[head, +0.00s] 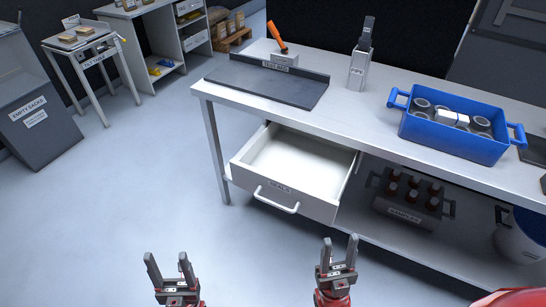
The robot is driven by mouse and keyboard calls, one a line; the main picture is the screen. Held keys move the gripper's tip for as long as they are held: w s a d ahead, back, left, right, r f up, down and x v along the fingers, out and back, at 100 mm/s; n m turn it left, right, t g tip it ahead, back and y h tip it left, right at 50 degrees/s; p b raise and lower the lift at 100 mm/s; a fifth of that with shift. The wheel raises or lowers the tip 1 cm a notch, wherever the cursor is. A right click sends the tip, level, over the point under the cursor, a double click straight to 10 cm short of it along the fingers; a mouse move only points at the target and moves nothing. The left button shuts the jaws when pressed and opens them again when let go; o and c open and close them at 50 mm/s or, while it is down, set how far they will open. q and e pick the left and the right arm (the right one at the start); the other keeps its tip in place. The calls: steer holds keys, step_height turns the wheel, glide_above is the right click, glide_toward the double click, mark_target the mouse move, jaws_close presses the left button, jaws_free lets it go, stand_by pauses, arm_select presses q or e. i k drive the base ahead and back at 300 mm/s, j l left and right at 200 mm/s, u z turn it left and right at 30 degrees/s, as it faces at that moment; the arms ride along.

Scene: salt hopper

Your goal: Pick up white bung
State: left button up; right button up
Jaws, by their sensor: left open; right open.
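A small white piece (462,119), perhaps the white bung, sits among several dark grey round pieces in the blue crate (452,144) on the right of the bench. My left gripper (168,262) is open and empty at the bottom of the head view, over the floor left of the drawer. My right gripper (340,247) is open and empty, in front of the drawer and well apart from the crate. Both grippers point away from me.
A white drawer (290,206) stands open under the bench (350,118) and looks empty. A dark tray (265,85), an orange-handled tool (277,38) and a grey holder (358,70) stand on the bench. A bottle crate (405,205) and white bucket (522,240) are lower right.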

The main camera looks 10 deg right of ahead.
mark_target(449, 118)
steer(key=z, duration=1.4)
